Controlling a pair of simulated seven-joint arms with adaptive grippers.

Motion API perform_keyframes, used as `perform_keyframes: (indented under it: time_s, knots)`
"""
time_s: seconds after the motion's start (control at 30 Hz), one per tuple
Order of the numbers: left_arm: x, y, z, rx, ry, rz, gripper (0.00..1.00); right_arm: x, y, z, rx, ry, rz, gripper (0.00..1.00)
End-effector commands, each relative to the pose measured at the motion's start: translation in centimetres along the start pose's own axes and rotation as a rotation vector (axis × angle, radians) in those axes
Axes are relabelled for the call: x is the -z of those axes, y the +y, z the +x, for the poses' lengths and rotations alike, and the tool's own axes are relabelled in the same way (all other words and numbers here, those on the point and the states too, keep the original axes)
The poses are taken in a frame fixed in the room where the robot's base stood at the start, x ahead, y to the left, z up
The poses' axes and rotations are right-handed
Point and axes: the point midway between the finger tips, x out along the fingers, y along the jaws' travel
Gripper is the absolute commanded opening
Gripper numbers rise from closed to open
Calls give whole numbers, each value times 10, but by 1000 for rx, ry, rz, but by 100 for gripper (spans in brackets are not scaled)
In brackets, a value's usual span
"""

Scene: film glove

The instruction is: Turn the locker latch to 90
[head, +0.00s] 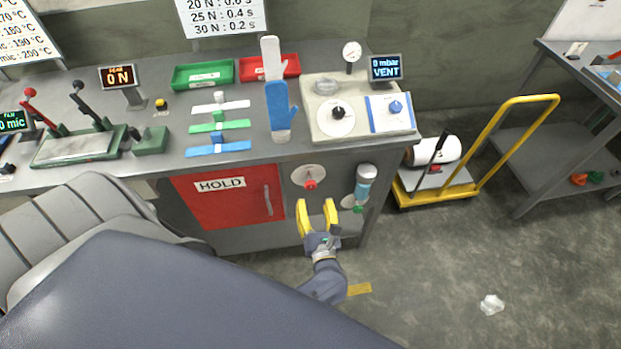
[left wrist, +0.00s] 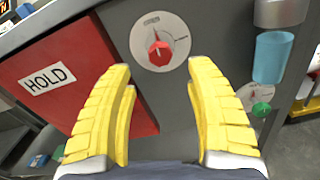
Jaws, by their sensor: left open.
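A red knob (head: 311,184) with a pointer sits on a round pale dial plate on the grey cabinet front, right of the red locker door (head: 223,197) marked HOLD. In the left wrist view the knob (left wrist: 159,50) shows between and beyond my fingertips, its pointer roughly upward on the marked plate (left wrist: 148,28). The dial's lettering is too small to read. The door has a vertical metal handle (head: 267,200). My left gripper (head: 316,206) has yellow padded fingers, spread open and empty, just below and in front of the knob, apart from it. My right gripper is not in view.
Right of the knob hangs a blue cup-like dispenser (head: 363,188), with a green knob (left wrist: 261,109) below it. The bench above holds a blue glove form (head: 281,108) and a vacuum unit (head: 335,122). A yellow trolley (head: 436,192) stands right. A grey chair (head: 95,220) is at left.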

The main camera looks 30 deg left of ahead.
Motion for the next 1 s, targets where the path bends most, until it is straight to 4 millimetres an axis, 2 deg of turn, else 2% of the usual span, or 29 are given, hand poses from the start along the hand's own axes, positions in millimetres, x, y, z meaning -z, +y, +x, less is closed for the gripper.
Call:
perform_keyframes:
  time_s: [0.03,0.2,0.5,0.7,1.0]
  knots:
    - [-1,0,11,0,-3,0,55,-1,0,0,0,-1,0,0]
    - [0,0,38,0,-2,2,55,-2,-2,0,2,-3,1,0]
    - [0,0,71,0,-1,1,55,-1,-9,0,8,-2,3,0]
    - [0,0,78,1,0,1,55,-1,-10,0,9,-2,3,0]
    - [0,0,80,1,0,1,55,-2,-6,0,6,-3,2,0]
